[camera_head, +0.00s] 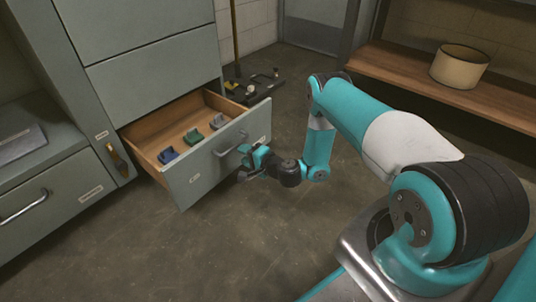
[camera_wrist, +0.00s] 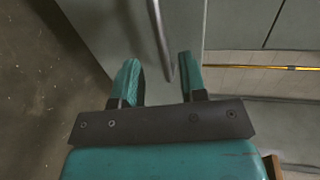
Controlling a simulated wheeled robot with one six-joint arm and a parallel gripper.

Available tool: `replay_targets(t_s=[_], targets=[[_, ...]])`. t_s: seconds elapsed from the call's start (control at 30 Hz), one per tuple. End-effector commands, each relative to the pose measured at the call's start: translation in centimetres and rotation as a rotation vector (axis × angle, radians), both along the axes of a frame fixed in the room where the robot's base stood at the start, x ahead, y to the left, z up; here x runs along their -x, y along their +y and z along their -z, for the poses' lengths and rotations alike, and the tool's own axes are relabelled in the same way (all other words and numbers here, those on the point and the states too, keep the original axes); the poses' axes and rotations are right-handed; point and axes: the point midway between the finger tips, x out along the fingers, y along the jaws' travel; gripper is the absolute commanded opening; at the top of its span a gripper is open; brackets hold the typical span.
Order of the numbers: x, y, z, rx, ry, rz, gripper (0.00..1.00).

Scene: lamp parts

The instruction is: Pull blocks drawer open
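The blocks drawer (camera_head: 205,168) stands pulled out of the grey cabinet in the head view. Its wooden inside holds a blue block (camera_head: 168,155), a green block (camera_head: 193,137) and a greyish block (camera_head: 217,121). A metal bar handle (camera_head: 226,150) is on its front; the handle also shows in the wrist view (camera_wrist: 159,36). My gripper (camera_head: 244,154) is at the handle. In the wrist view the two teal fingers of my gripper (camera_wrist: 158,78) are spread apart, with the handle's end between them in the picture. I cannot tell whether either finger touches it.
A lower drawer with a handle (camera_head: 24,207) is shut at the left. A wooden shelf (camera_head: 410,72) with a beige lamp shade (camera_head: 460,67) is at the back right. A dark stand with small parts (camera_head: 250,88) is on the floor behind the drawer. The floor (camera_head: 130,255) in front is clear.

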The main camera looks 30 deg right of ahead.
Motion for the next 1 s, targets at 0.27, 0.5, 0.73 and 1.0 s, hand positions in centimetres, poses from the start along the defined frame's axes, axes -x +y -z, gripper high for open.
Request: replay_targets(t_s=[0.27,0.5,0.73,1.0], targets=[[1.7,-0.5,-1.2,-0.001,-0.001,0.002,0.39],[2.9,-0.9,-1.4,-0.002,0.001,0.001,0.39],[4.8,-1.4,-1.8,-0.003,0.003,0.004,0.39],[8.0,-2.5,-2.3,-0.003,0.001,0.003,0.39]])
